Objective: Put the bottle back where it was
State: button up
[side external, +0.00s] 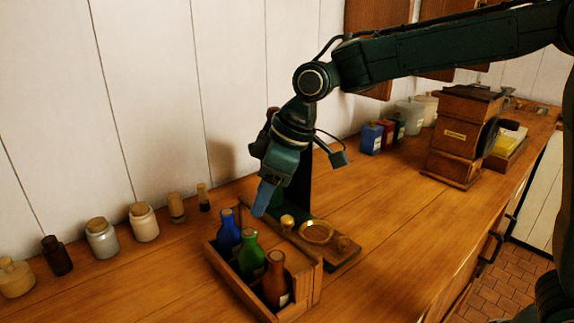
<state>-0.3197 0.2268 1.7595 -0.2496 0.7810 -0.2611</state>
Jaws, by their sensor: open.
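A blue bottle (228,232), a green bottle (250,254) and an orange-brown bottle (275,282) stand upright in a row in a wooden crate (236,290). The frame does not show which one the task means. My gripper (262,208) points down just above the back of the crate, to the right of the blue bottle and above the green one in the picture. It is open, and I see no bottle in it. Its fingers overlap from this side, so the gap between them is hidden.
Right behind the crate is a dark stand with a brass dish (316,231) and a small brass piece (288,221). Several jars, such as a corked one (144,222), line the wall at left. A wooden grinder (460,135) stands at right. The counter's right front is clear.

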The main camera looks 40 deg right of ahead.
jog(key=shift+v, duration=0.75)
jog(key=s+d+r+m+t+h, duration=0.1)
jog(key=s+d+r+m, duration=0.3)
jog(key=s+d, duration=0.7)
jog(key=s+d+f+m+h, duration=0.1)
jog(key=s+d+m, duration=0.1)
jog(key=s+d, duration=0.2)
jog(key=s+d+f+m+t+h, duration=0.1)
jog(key=s+d+f+m, duration=0.1)
jog(key=s, duration=0.8)
jog(key=shift+s+d+f+m, duration=0.3)
jog(key=shift+d+m, duration=0.2)
jog(key=shift+d, duration=0.65)
